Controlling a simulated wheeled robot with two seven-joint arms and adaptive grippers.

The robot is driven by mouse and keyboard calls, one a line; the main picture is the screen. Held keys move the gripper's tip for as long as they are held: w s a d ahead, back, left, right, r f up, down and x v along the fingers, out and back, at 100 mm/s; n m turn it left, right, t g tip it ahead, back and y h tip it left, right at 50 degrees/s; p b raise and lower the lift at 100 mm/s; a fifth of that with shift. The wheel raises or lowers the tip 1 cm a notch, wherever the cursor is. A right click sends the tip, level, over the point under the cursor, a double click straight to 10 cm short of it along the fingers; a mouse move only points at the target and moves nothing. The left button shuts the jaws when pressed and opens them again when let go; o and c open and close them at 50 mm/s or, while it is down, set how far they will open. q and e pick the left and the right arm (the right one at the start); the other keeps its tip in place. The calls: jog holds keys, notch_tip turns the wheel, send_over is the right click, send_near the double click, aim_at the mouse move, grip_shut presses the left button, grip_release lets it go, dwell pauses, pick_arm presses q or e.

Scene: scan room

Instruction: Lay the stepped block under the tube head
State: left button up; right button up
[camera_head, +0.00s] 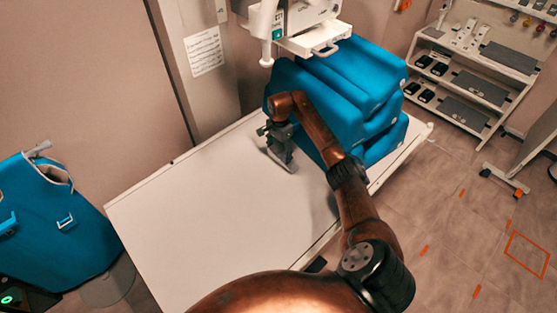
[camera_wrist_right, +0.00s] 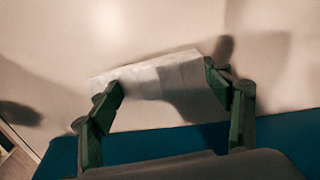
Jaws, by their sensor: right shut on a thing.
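The stepped block is a pale grey, elongated piece; it shows in the wrist view (camera_wrist_right: 160,77) between my right fingers (camera_wrist_right: 165,78). The gripper and arm partly hide the block there. I cannot tell whether it touches the table. The white tube head (camera_head: 297,18) hangs at the top, behind and above the gripper. My left gripper is not in view.
The white table (camera_head: 200,225) is bare left and in front of the gripper. Stacked blue cushions (camera_head: 350,80) stand close on its right. A blue padded thing (camera_head: 50,225) is at the left. A shelf rack (camera_head: 470,85) stands at the back right.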

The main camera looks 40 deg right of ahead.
aim_at(279, 153)
notch_tip(279, 153, down, 3)
jog(key=shift+w+a+f+b, duration=0.1)
jog(key=shift+w+a+b, duration=0.05)
jog(key=shift+b, duration=0.2)
jog(key=shift+f, duration=0.15)
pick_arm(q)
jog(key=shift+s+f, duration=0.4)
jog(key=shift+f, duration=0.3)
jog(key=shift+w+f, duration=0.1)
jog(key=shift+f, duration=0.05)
pick_arm(e)
jog(key=o, duration=1.9)
jog(key=shift+f, duration=0.1)
